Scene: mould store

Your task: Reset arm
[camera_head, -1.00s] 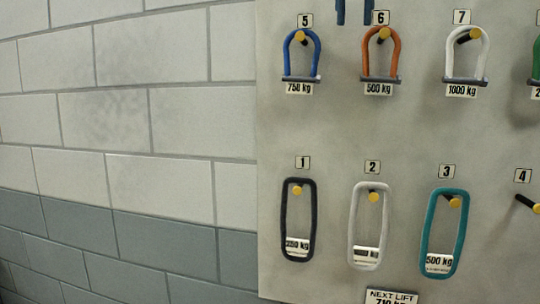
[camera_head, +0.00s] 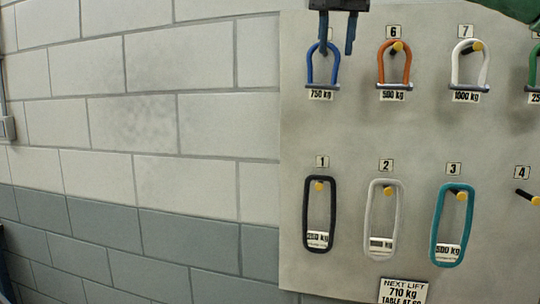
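My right gripper (camera_head: 336,50) hangs down from the top edge, in front of the board. Its two dark fingers are apart with nothing held between them. The left finger overlaps the blue shackle (camera_head: 310,70) labelled 750 kg and hides part of it and its number; I cannot tell how far apart they are in depth. My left gripper is not in view.
The pale board (camera_head: 350,135) carries pegs. An orange shackle (camera_head: 381,68) and white shackle (camera_head: 455,70) hang above. A black sling (camera_head: 306,215), white sling (camera_head: 369,220) and teal sling (camera_head: 436,215) hang below. Peg 4 (camera_head: 525,196) is bare. A "NEXT LIFT 710 kg" sign (camera_head: 403,291) is below.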

